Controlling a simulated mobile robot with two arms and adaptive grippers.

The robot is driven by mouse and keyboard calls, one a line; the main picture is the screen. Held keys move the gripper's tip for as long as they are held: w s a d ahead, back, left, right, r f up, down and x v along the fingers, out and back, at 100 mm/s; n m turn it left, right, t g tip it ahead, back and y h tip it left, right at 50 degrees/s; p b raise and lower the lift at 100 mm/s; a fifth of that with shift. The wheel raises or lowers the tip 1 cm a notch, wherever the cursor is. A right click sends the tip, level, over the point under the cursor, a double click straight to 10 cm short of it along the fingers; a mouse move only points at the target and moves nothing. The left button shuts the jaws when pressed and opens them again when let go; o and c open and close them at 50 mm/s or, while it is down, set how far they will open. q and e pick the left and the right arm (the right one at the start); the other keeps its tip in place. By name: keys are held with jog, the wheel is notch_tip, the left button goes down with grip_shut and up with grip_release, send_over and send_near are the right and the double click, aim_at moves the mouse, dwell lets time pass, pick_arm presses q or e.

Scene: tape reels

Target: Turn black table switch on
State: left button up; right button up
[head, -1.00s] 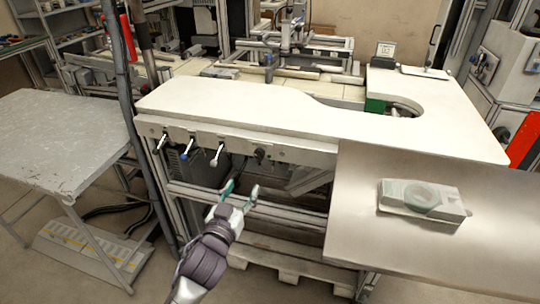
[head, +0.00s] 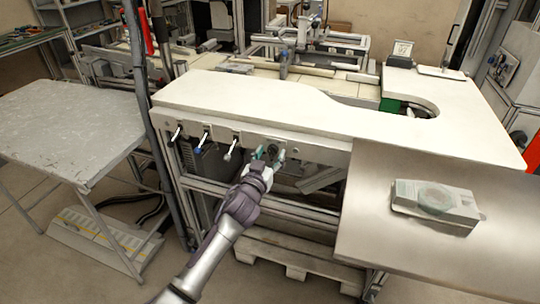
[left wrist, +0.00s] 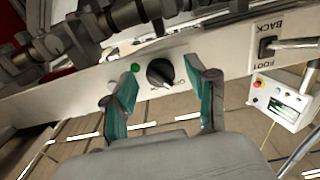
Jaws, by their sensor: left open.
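The black table switch (left wrist: 160,72) is a round black knob on the pale front panel under the table edge, beside a small green dot. My left gripper (left wrist: 168,86) is open, with its teal finger pads on either side of the knob in the picture. The knob sits a little beyond the fingertips; I cannot tell whether they touch it. In the head view my left gripper (head: 268,155) is up at the panel, just below the white tabletop (head: 300,112), and mostly hides the switch. My right gripper is not in view.
Several lever handles (head: 203,142) stick out of the panel left of the gripper. A metal side table (head: 400,250) with a pale box (head: 437,203) stands at the right. A grey table (head: 70,120) is at the left. A metal frame runs below the panel.

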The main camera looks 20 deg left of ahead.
pick_arm(q)
grip_shut()
